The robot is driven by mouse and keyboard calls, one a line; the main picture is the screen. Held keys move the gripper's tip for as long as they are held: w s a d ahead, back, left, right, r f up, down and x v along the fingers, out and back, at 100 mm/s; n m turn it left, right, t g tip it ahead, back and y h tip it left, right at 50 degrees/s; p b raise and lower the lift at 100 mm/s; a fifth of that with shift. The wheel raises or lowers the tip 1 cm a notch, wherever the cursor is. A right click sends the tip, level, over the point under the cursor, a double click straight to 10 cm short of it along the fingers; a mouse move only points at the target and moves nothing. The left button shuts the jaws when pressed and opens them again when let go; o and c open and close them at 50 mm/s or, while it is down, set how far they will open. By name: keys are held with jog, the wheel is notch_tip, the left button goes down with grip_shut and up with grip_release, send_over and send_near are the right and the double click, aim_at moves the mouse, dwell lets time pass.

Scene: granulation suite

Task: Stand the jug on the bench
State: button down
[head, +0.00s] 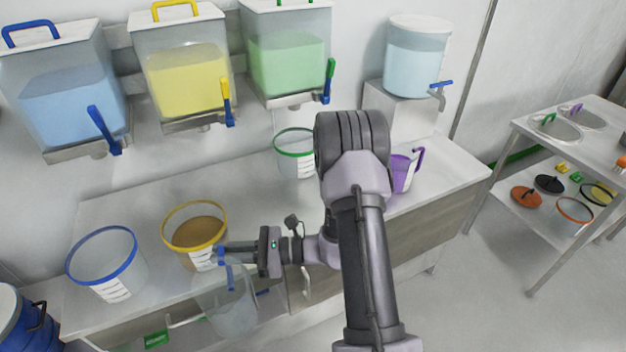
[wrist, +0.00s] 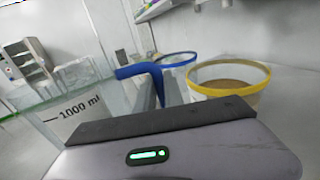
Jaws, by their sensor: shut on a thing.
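The clear jug (head: 232,303) has a blue handle and hangs roughly upright at the front edge of the bench (head: 262,215), apparently in the air. My gripper (head: 224,253) is shut on its blue handle, just in front of the yellow-rimmed bucket. In the wrist view the jug (wrist: 75,122) is at the left with a "1000 ml" mark, and its blue handle (wrist: 140,70) rises above the dark jaw edge. I see no clear sign of liquid in it. Its base is not clearly seen against the bench front.
On the bench stand a blue-rimmed bucket (head: 107,262), a yellow-rimmed bucket of brown material (head: 196,232), a green-rimmed bucket (head: 296,152) and a purple-handled jug (head: 402,173). Tap tanks (head: 185,75) hang above. Bench between the yellow and green buckets looks clear.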

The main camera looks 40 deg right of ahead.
jog(key=w+d+m+t+h, duration=0.3)
jog(key=d+m+t+h, duration=0.45)
jog(key=d+h, duration=0.2)
jog(key=s+d+f+m+g+h+b, duration=0.1)
jog(key=s+d+m+h, duration=0.25)
jog(key=d+h, duration=0.25)
jog(key=s+d+f+m+g+h+b, duration=0.1)
jog(key=s+d+m+h, duration=0.1)
jog(key=d+m+h, duration=0.4)
jog(key=w+d+f+n+b, duration=0.1)
jog(key=w+d+f+b, duration=0.3)
jog(key=w+d, duration=0.5)
jog(key=d+f, duration=0.1)
jog(key=d, duration=0.2)
jog(key=shift+w+d+h, duration=0.15)
jog(key=shift+d+h, duration=0.1)
jog(key=shift+h, duration=0.1)
jog(key=c, duration=1.8)
grip_release()
jog(key=o, duration=0.4)
jog(key=shift+c, duration=0.2)
